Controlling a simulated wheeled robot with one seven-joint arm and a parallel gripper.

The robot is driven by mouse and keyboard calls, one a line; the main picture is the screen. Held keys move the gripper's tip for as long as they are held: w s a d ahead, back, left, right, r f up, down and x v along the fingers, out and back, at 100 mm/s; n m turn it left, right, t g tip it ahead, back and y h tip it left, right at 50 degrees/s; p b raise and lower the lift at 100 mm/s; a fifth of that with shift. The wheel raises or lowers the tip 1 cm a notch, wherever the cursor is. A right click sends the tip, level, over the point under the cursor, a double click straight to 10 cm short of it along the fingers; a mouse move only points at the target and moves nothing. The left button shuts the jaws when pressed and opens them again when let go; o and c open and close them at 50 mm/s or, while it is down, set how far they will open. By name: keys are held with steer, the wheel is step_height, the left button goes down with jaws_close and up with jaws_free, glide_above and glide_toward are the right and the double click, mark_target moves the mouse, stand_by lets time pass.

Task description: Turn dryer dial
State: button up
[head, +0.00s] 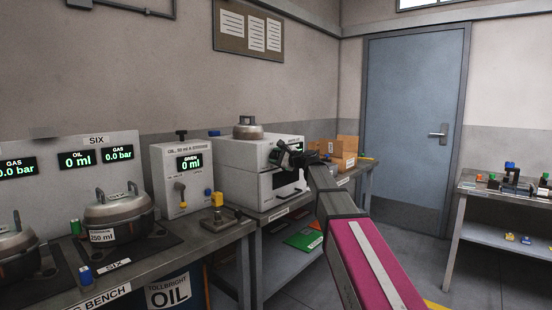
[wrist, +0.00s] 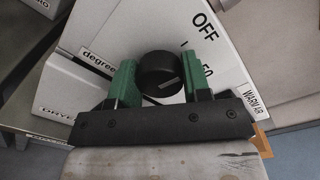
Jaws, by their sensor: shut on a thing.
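The dryer (head: 262,165) is a white two-part box on the bench in the middle of the head view. In the wrist view its white front panel (wrist: 105,30) shows the words OFF, degrees and WARM AIR, with part of a number. The black round dial (wrist: 160,74) sits on this panel. My gripper (wrist: 158,78) has green fingers, one on each side of the dial, and is shut on it. A short light mark shows on the dial's face. In the head view my gripper (head: 290,156) is at the dryer's front, and the dial is hidden there.
A metal lidded pot (head: 248,128) stands on the dryer. Cardboard boxes (head: 340,148) stand to its right. A white dispenser unit (head: 183,175) is to its left, near a large lidded pot (head: 118,208). A side table (head: 500,196) with small parts stands at right. Open floor lies before the blue door (head: 412,120).

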steer(key=shift+n, duration=0.6)
steer(key=o, duration=0.9)
steer(key=shift+o, duration=0.2)
steer(key=v, duration=1)
steer(key=shift+s+d, duration=0.25)
steer(key=shift+d, duration=0.05)
